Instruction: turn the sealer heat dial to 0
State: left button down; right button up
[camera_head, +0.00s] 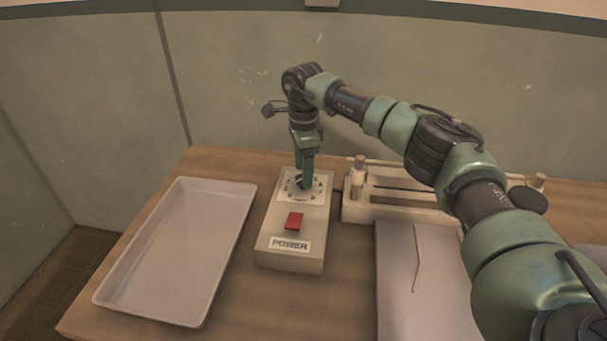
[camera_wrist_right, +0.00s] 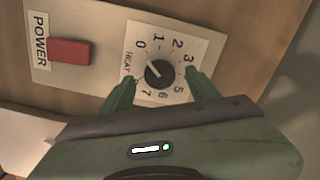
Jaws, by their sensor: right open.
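The heat dial (camera_wrist_right: 158,74) is a round black knob on a white plate with numbers around it, on top of the sealer control box (camera_head: 290,255). Its pale pointer mark faces the upper left in the right wrist view, toward the 0 side; the exact setting is hard to read. My right gripper (camera_head: 305,183) points down over the dial. In the right wrist view, its open green fingers (camera_wrist_right: 160,84) stand on either side of the knob, with no clear contact. In the head view the fingers partly hide the dial. My left gripper is not in view.
A red power switch (camera_head: 294,221) sits on the box in front of the dial. An empty white tray (camera_head: 170,250) lies to the left. The sealer bar unit (camera_head: 390,212) and a flat pale sheet (camera_head: 400,285) lie to the right, partly behind my right arm.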

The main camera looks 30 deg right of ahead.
notch_tip(320, 180, up, 6)
jog(key=shift+r+b, duration=0.1)
jog(key=shift+b, duration=0.3)
